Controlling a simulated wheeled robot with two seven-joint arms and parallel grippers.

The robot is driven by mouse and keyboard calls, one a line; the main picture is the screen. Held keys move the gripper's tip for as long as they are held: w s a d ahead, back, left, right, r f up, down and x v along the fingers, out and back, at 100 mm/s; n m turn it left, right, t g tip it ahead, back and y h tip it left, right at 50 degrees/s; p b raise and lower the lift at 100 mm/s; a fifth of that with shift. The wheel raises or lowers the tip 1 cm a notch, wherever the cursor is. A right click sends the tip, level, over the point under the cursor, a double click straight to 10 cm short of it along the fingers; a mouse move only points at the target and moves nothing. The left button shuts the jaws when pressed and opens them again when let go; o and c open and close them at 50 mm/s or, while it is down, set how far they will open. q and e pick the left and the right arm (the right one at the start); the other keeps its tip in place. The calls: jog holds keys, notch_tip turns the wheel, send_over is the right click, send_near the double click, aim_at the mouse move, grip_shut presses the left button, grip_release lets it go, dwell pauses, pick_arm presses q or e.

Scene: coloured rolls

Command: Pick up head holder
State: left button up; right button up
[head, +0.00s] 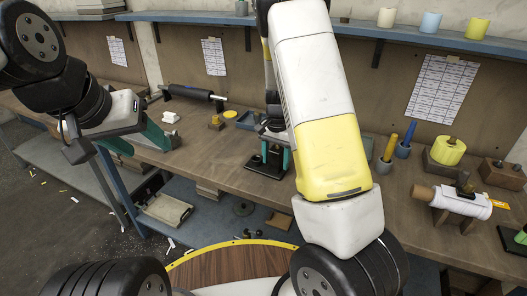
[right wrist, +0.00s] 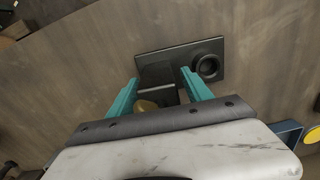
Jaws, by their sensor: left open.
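A black holder, which I take for the head holder (head: 262,168), has a flat base and lies on the workbench, left of my right forearm in the head view. In the right wrist view the holder (right wrist: 222,48) shows as a dark plate with a raised ring at its right end and a block at its left. My right gripper (right wrist: 160,78) has its two teal fingers on either side of that block; whether they touch it is unclear. A tan piece (right wrist: 147,105) shows between the fingers. My left gripper (head: 143,140) is open and empty over the left part of the bench.
On the workbench (head: 225,180), a dark roller (head: 190,92) lies at the back. A white roll (head: 460,202) on a wooden stand and a yellow roll (head: 447,150) stand right. A blue shelf (head: 300,22) runs above. Bare bench lies left of the holder.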

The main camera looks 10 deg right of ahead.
grip_shut()
jog(key=shift+r, duration=0.1)
